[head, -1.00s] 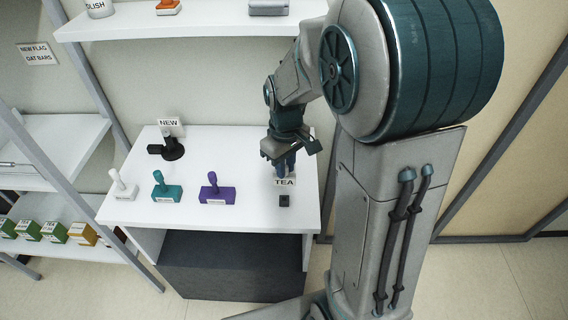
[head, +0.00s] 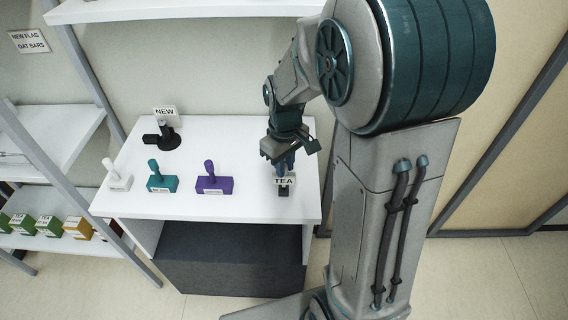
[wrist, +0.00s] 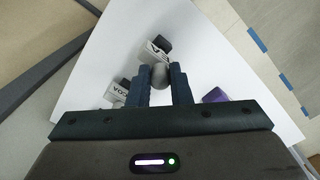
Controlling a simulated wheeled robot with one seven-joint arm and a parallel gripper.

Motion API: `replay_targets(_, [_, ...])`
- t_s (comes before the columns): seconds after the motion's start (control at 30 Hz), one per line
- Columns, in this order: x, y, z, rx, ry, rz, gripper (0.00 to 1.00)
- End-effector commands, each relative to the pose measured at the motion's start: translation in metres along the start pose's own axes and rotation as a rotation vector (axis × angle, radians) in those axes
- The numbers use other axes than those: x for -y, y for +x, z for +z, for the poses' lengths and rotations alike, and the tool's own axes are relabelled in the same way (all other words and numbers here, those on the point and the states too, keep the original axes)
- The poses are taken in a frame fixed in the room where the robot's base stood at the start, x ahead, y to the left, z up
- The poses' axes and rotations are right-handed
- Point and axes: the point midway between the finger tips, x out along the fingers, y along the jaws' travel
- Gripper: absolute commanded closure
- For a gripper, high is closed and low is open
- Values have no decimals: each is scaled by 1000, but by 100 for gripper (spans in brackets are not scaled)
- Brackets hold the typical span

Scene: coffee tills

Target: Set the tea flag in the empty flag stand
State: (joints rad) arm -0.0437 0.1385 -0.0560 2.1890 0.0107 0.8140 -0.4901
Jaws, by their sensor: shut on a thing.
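My gripper (head: 284,170) points down near the right side of the white table. It is shut on the tea flag (head: 284,181), a white plate lettered TEA. In the wrist view a grey rounded knob (wrist: 160,76) is between the fingers, with the pale flag plate (wrist: 155,52) beyond it. The empty flag stand, a small black block (head: 284,192), shows just under the flag plate in the head view. It looks to be the black block (wrist: 163,43) beside the plate in the wrist view. I cannot tell whether the flag touches it.
A purple stamp (head: 214,185), a teal stamp (head: 162,183) and a white stamp (head: 118,182) stand left. A NEW flag (head: 165,112) shows at the back left by a black object (head: 170,137). The wrist view shows another lettered plate (wrist: 118,93). A shelf (head: 180,11) is above.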

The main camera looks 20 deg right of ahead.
Motion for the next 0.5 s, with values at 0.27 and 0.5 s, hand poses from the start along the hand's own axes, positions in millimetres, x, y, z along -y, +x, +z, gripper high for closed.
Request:
replay_targets(0.27, [0,0,0,0,0,0,100])
replay_targets(0.5, [0,6,0,0,0,0,100])
